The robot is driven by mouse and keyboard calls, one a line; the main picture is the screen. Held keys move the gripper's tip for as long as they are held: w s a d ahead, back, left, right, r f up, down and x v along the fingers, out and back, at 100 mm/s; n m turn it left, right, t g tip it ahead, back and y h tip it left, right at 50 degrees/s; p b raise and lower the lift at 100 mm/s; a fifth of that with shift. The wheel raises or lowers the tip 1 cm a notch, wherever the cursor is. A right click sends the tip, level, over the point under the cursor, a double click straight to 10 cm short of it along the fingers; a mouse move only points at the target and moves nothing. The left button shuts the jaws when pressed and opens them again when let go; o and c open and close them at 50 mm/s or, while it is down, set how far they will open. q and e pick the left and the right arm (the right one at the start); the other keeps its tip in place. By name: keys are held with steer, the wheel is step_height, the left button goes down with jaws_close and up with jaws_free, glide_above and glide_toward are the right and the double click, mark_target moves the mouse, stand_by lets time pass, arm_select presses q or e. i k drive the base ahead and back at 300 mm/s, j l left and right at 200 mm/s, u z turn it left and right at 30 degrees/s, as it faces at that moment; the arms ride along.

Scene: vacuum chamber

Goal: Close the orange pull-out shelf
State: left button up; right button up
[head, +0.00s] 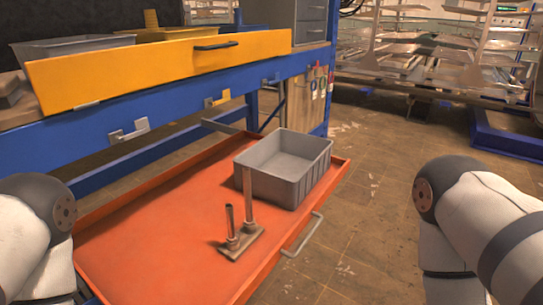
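The orange pull-out shelf (150,232) is pulled out from under the blue workbench (75,153) and lies low in the head view. A metal bar handle (302,236) is on its right front edge. A grey plastic bin (284,166) and a metal stand with two upright posts (241,242) rest on the shelf. My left arm shows at the left edge and my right arm at the right edge. Neither gripper is in view.
A yellow drawer (165,65) with a dark handle is on the bench above the shelf. A blue-framed base (510,140) and metal racks stand at the back right.

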mark_target(157, 243)
steer(key=i+l+u, duration=0.2)
steer(key=i, duration=0.25)
steer(key=i+l+u, duration=0.25)
steer(key=i+l, duration=0.15)
